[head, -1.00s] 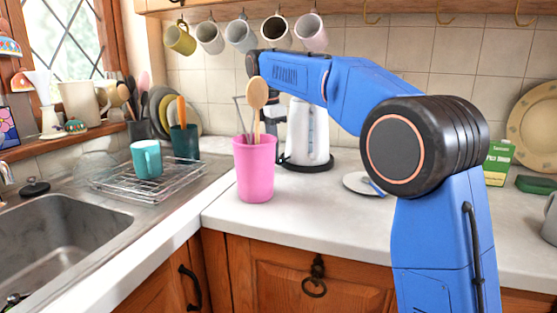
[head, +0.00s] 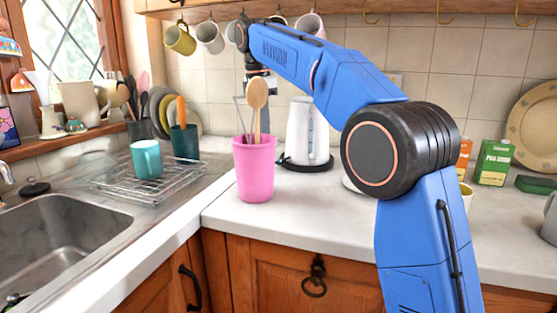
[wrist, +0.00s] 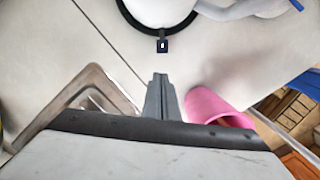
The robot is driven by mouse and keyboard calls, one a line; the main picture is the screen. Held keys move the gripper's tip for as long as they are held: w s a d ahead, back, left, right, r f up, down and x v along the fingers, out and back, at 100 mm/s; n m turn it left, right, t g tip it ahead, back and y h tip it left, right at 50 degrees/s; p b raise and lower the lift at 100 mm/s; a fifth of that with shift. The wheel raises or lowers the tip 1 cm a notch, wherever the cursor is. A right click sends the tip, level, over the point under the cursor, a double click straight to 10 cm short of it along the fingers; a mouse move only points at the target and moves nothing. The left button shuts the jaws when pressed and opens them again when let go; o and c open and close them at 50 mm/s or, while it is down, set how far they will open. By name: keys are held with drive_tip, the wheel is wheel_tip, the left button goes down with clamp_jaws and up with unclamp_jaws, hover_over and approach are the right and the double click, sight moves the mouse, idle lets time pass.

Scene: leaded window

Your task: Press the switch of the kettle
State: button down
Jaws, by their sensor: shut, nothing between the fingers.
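The white kettle (head: 300,130) stands on its round black base (head: 308,164) at the back of the counter. In the wrist view the kettle (wrist: 160,10) is cut off by the top edge. Its switch (wrist: 162,46) is a small dark tab with a white mark, sticking out from the base rim towards my gripper. My gripper (wrist: 160,78) is shut and empty, pointing down over the counter. In the picture its tips lie just below the switch, apart from it. In the head view the gripper is mostly hidden behind the wooden spoons.
A pink utensil cup (head: 255,170) with wooden spoons (head: 257,95) stands close by; it also shows right of my gripper in the wrist view (wrist: 208,106). Mugs (head: 209,38) hang above. A wire rack (head: 115,185) holds a teal mug (head: 146,158).

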drive_tip(key=shift+s+a+r, duration=0.1)
drive_tip(key=shift+a+r, duration=0.05)
drive_tip(key=shift+r, duration=1.1)
drive_tip(key=shift+a+r, duration=0.1)
drive_tip(key=shift+r, duration=1.15)
